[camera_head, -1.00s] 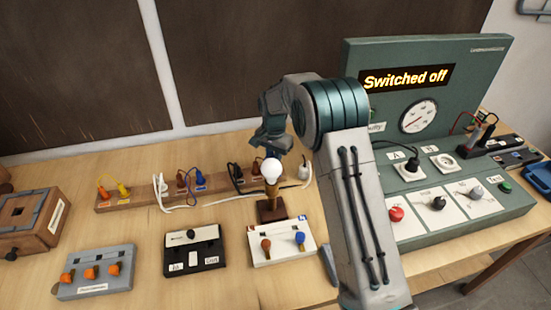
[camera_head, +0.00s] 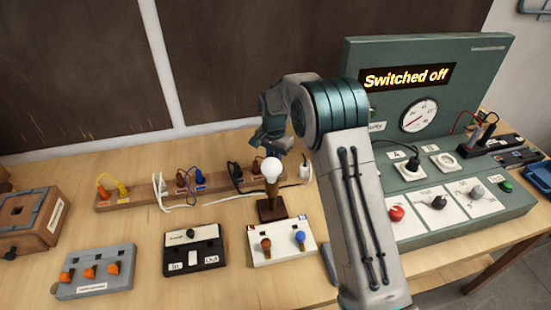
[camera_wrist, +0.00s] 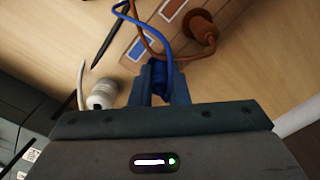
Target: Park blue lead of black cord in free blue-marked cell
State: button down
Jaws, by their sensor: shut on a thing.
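In the wrist view my gripper (camera_wrist: 160,85) is shut on a blue lead end (camera_wrist: 158,72), and its blue wire (camera_wrist: 147,20) loops up from the jaws. A brown lead plug (camera_wrist: 199,32) stands on the wooden rail beside a brown mark (camera_wrist: 172,10). A blue mark (camera_wrist: 138,49) lies on the same rail, just left of the held lead. The cell by it is not clear to see. In the head view my gripper (camera_head: 269,142) is above the right part of the wooden rail (camera_head: 216,185). The black cord (camera_head: 233,172) shows there, partly hidden.
A lamp with a white bulb (camera_head: 271,168) stands close below my gripper. A white plug (camera_wrist: 102,94) is close left of the jaws. Other leads (camera_head: 189,178) stand in the rail to the left. The green test panel (camera_head: 470,75) is at right.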

jog(key=shift+f, duration=0.4)
jog(key=c, duration=1.3)
grip_release()
jog(key=shift+r, duration=0.15)
